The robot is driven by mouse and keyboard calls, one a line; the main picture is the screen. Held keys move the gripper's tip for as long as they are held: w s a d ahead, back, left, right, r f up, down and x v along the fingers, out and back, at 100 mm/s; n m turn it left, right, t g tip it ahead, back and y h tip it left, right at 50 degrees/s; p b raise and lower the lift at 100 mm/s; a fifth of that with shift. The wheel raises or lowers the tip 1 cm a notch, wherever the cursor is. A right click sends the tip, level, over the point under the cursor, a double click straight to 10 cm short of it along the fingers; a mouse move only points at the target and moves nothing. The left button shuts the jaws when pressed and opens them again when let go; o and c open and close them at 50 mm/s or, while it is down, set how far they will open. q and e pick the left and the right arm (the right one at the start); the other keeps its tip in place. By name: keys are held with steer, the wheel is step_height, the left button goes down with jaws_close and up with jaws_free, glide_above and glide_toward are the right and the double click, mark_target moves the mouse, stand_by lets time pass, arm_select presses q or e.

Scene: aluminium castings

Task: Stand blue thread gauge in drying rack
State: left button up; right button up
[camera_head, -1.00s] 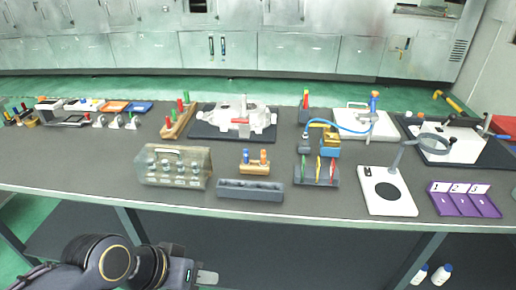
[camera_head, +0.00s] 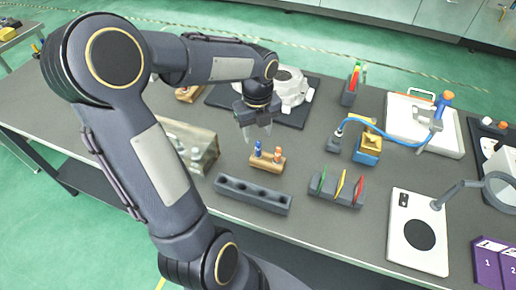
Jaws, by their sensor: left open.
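A small wooden block (camera_head: 268,165) stands near the middle of the table with a blue-topped gauge (camera_head: 258,149) and an orange-topped gauge (camera_head: 277,153) upright in it. My left gripper (camera_head: 258,137) is open and empty, pointing down, just behind and above the blue-topped gauge; I cannot tell the exact gap. A long dark grey rack (camera_head: 253,195) with a row of empty round holes lies in front of the wooden block. A grey slotted holder (camera_head: 337,190) with green, yellow and red pieces stands to its right. I cannot tell for certain which one is the drying rack. My right gripper is out of view.
A clear-covered case (camera_head: 203,152) stands left of the block, partly behind my left arm. A white casting (camera_head: 292,88) on a dark mat is behind the gripper. A blue hose (camera_head: 385,140), brass-coloured block (camera_head: 368,146) and white stand (camera_head: 418,235) are to the right.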

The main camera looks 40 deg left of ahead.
mark_target(258, 142)
arm_select(q)
steer(key=f, duration=0.7)
steer(key=shift+w+f, duration=0.2)
steer(key=shift+f, duration=0.05)
jaws_close()
